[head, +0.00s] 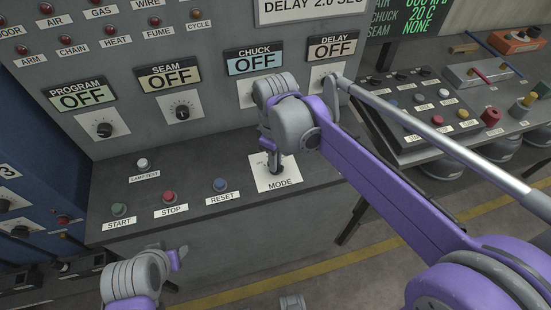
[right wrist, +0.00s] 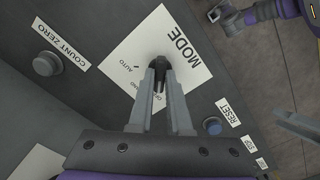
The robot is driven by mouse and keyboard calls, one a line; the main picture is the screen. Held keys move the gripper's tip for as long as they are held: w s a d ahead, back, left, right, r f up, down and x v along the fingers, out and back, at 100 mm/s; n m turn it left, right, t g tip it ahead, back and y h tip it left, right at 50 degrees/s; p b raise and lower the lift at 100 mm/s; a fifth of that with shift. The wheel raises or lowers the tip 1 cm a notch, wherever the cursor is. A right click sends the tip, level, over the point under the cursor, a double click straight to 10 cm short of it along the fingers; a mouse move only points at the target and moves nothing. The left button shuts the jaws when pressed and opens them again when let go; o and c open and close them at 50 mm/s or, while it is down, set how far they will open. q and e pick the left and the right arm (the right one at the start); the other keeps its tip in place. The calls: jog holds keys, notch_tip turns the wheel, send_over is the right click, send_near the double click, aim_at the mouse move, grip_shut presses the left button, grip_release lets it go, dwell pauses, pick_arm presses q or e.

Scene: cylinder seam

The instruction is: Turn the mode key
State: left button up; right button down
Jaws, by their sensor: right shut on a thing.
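The white MODE plate (head: 278,184) lies on the sloping front ledge of the grey console. In the right wrist view the plate (right wrist: 150,38) shows the word AUTO and other small marks partly hidden by the fingers. My right gripper (head: 275,166) reaches down over the plate. Its fingers (right wrist: 160,72) are shut on the dark mode key (right wrist: 158,61), of which only a little shows between the tips. The angle of the key is hard to read. My left gripper (head: 180,257) is low in the head view, apart from the console; its fingers are unclear.
Left of the plate are the blue RESET button (head: 220,185), red STOP button (head: 169,196), green START button (head: 119,209) and white LAMP TEST button (head: 143,163). Above are knobs under displays; PROGRAM, SEAM, CHUCK and DELAY read OFF. A COUNT ZERO button (right wrist: 47,63) sits beside the plate.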

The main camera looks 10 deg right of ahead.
dwell(0.5)
jog(key=c, duration=0.9)
grip_release()
jog(key=shift+o, duration=0.2)
notch_tip(320, 180, up, 11)
jog(key=shift+p, duration=0.4)
jog(key=shift+f, duration=0.15)
jog(key=s+d+f+m+t, duration=0.2)
jog(key=s+d+f+m, duration=0.1)
jog(key=s+f, duration=0.4)
jog(key=s+d+f+m+t+p, duration=0.1)
jog(key=s+d+f+m+t, duration=0.2)
jog(key=s+f+m, duration=0.3)
jog(key=shift+s+d+f, duration=0.35)
jog(key=shift+s+f, duration=0.35)
jog(key=shift+f, duration=0.15)
